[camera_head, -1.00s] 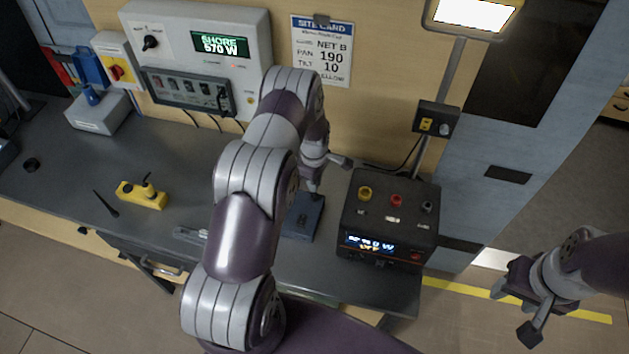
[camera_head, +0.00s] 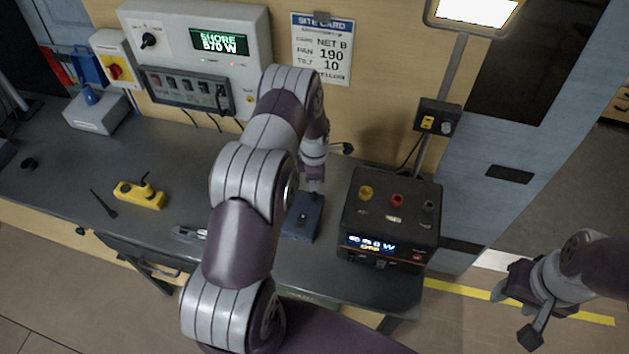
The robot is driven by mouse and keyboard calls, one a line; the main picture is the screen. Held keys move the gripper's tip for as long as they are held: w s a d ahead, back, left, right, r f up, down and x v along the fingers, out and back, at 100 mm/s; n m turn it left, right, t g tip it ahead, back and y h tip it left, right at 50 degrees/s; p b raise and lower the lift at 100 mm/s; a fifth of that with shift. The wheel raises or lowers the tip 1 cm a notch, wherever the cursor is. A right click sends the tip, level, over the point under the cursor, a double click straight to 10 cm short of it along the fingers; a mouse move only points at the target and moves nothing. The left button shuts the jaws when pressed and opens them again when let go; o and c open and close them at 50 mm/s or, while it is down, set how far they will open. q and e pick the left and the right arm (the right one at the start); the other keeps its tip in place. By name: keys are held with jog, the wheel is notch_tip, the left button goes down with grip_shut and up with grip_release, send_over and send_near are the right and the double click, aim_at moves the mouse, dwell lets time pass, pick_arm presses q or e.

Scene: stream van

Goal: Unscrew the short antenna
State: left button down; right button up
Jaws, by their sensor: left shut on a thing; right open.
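My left gripper (camera_head: 313,183) points down over a dark blue block (camera_head: 301,222) on the bench. It is shut on a thin part at the top of the block, which appears to be the short antenna. The fingers and wrist hide most of that part, so I cannot tell whether it is loose. A yellow device (camera_head: 139,194) with a small dark stub on top lies on the left of the bench. A thin black rod (camera_head: 103,203) lies beside it. My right gripper (camera_head: 530,300) is open and empty, out over the floor at the right.
A black power unit (camera_head: 390,218) with a lit display stands just right of the blue block. A wall panel (camera_head: 199,42), a site card (camera_head: 322,50) and a lamp on a pole (camera_head: 425,150) are behind. The grey bench (camera_head: 60,165) has free room at the left.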

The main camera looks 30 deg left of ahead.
pick_arm(q)
jog(key=shift+n, duration=0.9)
jog(key=shift+n+b, duration=0.35)
jog(key=shift+n, duration=1.65)
jog(key=c, duration=1.3)
grip_release()
jog(key=shift+a, duration=0.1)
jog(key=shift+f+m+b, duration=0.1)
jog(key=shift+m+b, duration=0.3)
jog(key=shift+m, duration=1.6)
